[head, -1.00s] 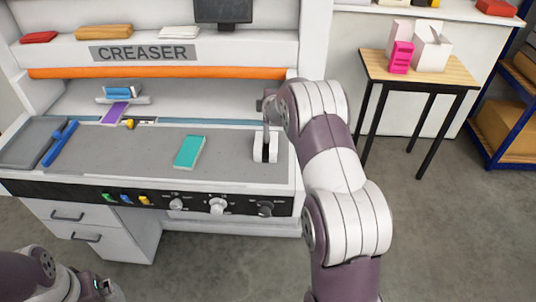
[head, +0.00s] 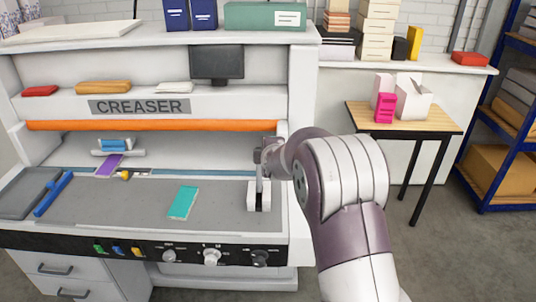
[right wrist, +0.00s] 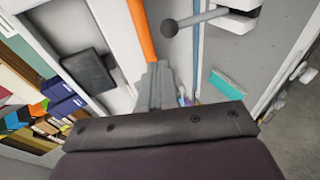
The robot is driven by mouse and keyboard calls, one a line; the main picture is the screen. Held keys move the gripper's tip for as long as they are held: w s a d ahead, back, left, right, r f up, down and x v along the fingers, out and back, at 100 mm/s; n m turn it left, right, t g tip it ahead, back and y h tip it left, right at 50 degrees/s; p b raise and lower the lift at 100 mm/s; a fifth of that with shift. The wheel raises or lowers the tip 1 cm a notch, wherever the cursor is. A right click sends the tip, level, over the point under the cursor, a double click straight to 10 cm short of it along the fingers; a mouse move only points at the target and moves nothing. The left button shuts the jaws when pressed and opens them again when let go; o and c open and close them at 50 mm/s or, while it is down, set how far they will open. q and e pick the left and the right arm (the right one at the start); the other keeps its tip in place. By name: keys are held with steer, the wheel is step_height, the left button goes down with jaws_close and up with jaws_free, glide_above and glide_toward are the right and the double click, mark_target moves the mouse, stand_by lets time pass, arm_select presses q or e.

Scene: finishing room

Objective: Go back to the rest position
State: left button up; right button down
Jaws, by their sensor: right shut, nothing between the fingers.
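My right gripper (right wrist: 158,84) is shut and empty in the right wrist view, its grey fingers together. A lever with a dark ball knob (right wrist: 170,27) is just beyond the fingertips there, apart from them in the picture. In the head view my right arm comes in from the lower right, and its hand end is at the upright lever (head: 260,180) on the creaser's right side. The fingers are mostly hidden there, so I cannot tell from that view whether they touch the lever. My left gripper is not in view.
The creaser (head: 140,107) fills the left and centre, with a teal pad (head: 183,202) and a blue bar (head: 53,194) on its grey bed. A wooden side table (head: 432,125) with pink and white boxes stands right. Blue shelving (head: 490,120) is at the far right.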

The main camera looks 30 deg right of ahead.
steer(key=s+a+f+m+g+y, duration=0.3)
steer(key=s+a+f+m+g, duration=0.35)
steer(key=s+f+m, duration=0.4)
steer(key=s+a+f+m+g, duration=0.1)
steer(key=s+a+g, duration=0.1)
steer(key=s+a, duration=0.3)
steer(key=s+a+m+g+y, duration=0.1)
steer(key=s+a, duration=0.5)
steer(key=s, duration=0.6)
steer(key=shift+a+f+g, duration=0.25)
steer(key=shift+f+g, duration=0.1)
